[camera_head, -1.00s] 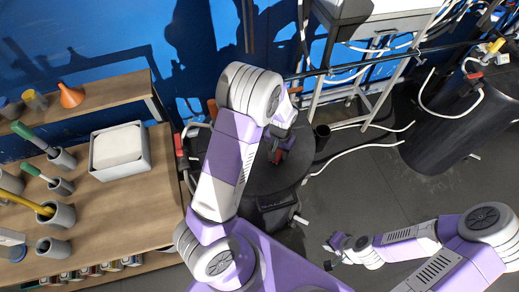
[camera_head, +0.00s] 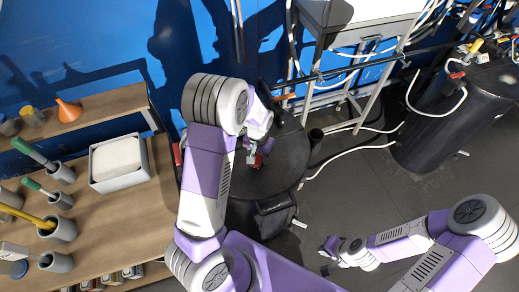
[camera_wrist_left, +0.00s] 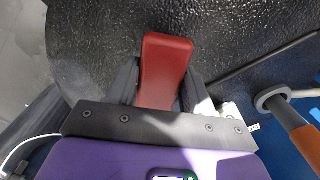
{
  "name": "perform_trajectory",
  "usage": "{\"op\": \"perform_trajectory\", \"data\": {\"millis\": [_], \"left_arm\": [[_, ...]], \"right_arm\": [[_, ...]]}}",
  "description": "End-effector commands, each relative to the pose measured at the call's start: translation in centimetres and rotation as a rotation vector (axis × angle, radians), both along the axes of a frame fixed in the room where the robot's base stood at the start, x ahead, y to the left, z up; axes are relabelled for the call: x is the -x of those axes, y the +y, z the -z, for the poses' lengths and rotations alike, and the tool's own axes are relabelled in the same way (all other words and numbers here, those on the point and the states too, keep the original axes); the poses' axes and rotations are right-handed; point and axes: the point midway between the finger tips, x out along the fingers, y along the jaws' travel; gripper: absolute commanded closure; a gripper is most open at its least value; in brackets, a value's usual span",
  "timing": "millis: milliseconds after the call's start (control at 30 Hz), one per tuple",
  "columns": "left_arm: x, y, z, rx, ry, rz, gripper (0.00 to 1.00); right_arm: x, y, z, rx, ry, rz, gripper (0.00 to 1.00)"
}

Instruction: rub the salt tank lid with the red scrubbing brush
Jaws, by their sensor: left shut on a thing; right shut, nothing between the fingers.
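The salt tank lid (camera_head: 289,160) is a round black cover on the dark tank (camera_head: 262,219), in the middle of the head view. Its rough black surface fills much of the left wrist view (camera_wrist_left: 235,35). My left gripper (camera_head: 254,156) is over the lid, shut on the red scrubbing brush (camera_head: 258,162). In the left wrist view the brush's red back (camera_wrist_left: 165,68) shows between the two dark fingers; its bristles are hidden. I cannot tell whether they touch the lid. My right gripper (camera_head: 327,256) is empty and shut, low over the floor at the right.
A wooden bench (camera_head: 120,225) at the left holds a white tray (camera_head: 118,162) and several grey pots with brushes. An orange-handled pipe (camera_wrist_left: 305,140) is close beside the lid. A second black tank (camera_head: 450,120) and hoses stand at the right.

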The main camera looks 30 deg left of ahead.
Motion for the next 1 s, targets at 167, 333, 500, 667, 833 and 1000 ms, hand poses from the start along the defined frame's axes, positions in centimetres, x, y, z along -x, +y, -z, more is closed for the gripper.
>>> {"op": "perform_trajectory", "data": {"millis": [167, 333, 500, 667, 833, 1000], "left_arm": [[-0.1, -0.1, -2.0, 0.000, -0.002, 0.002, 0.82], [-0.2, -0.2, -3.5, 0.000, -0.003, 0.004, 0.82], [-0.2, -0.2, -4.7, 0.001, -0.003, 0.005, 0.82], [-0.2, -0.2, -4.7, 0.000, -0.002, 0.005, 0.82], [-0.2, -0.2, -4.7, 0.000, -0.002, 0.005, 0.82], [-0.2, -0.2, -4.7, 0.000, -0.002, 0.005, 0.82]], "right_arm": [[0.0, 0.0, -1.6, 0.000, 0.000, 0.000, 1.00], [0.0, 0.0, -2.7, 0.000, 0.000, 0.000, 1.00], [0.0, 0.0, -3.6, 0.000, 0.000, 0.000, 1.00], [0.0, 0.0, -3.6, 0.000, 0.000, 0.000, 1.00], [0.0, 0.0, -3.5, 0.000, 0.000, 0.000, 1.00], [0.0, 0.0, -3.5, 0.000, 0.000, 0.000, 1.00]]}}
